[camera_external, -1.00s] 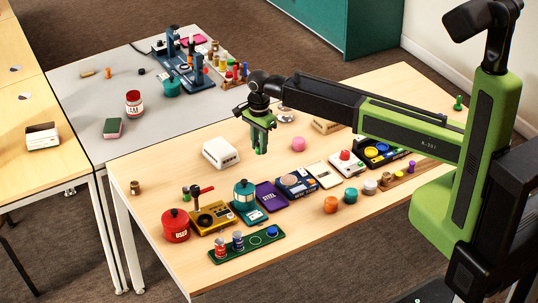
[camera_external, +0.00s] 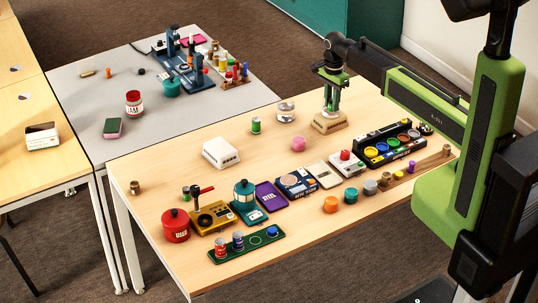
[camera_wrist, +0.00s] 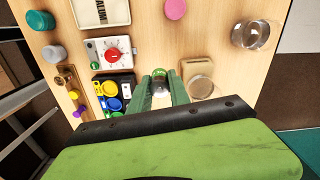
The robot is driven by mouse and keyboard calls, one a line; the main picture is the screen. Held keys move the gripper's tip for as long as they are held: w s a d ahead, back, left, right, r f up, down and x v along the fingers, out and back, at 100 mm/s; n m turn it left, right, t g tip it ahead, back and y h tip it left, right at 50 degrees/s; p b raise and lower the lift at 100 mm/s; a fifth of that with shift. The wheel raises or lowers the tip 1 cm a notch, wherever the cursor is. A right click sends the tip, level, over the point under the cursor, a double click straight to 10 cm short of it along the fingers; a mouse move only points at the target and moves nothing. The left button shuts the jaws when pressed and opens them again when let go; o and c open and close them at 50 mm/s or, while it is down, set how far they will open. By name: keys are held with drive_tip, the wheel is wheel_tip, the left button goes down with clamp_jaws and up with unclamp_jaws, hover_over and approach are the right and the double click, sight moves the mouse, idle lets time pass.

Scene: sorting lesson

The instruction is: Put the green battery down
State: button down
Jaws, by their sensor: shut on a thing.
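My gripper (camera_external: 332,100) points down above the wooden holder (camera_external: 329,124) at the back of the table. In the wrist view, my gripper (camera_wrist: 160,92) is shut on a small round thing with a green rim and a pale middle, which I take for the green battery (camera_wrist: 159,74). Most of its body is hidden by the fingers and the view angle. The wooden holder (camera_wrist: 198,66) shows just right of the fingers there. Whether the battery touches anything below is unclear.
A green can (camera_external: 256,125) stands left of a clear glass jar (camera_external: 286,112). A pink disc (camera_external: 298,144) lies in front. A black tray with coloured cups (camera_external: 383,157) is to the right. Bare table lies around the white box (camera_external: 221,153).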

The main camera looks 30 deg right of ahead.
drive_tip(key=shift+d, duration=0.3)
drive_tip(key=b, duration=0.7)
hover_over(297, 140)
drive_tip(key=f, duration=0.7)
drive_tip(key=shift+s+d, duration=0.15)
drive_tip(key=shift+d, duration=0.25)
drive_tip(key=shift+a, duration=0.45)
wheel_tip(297, 140, down, 4)
drive_tip(key=b, duration=0.4)
drive_tip(key=shift+f+b, duration=0.25)
drive_tip(key=shift+b, duration=0.05)
drive_tip(key=c, duration=1.2)
unclamp_jaws()
drive_tip(key=shift+r, duration=0.1)
drive_tip(key=shift+r, duration=0.1)
wheel_tip(297, 140, up, 12)
drive_tip(key=p, duration=1.3)
drive_tip(key=s+d+n, duration=1.5)
drive_tip(key=s+n, duration=0.1)
drive_tip(key=s, duration=0.2)
drive_tip(key=shift+d, duration=0.4)
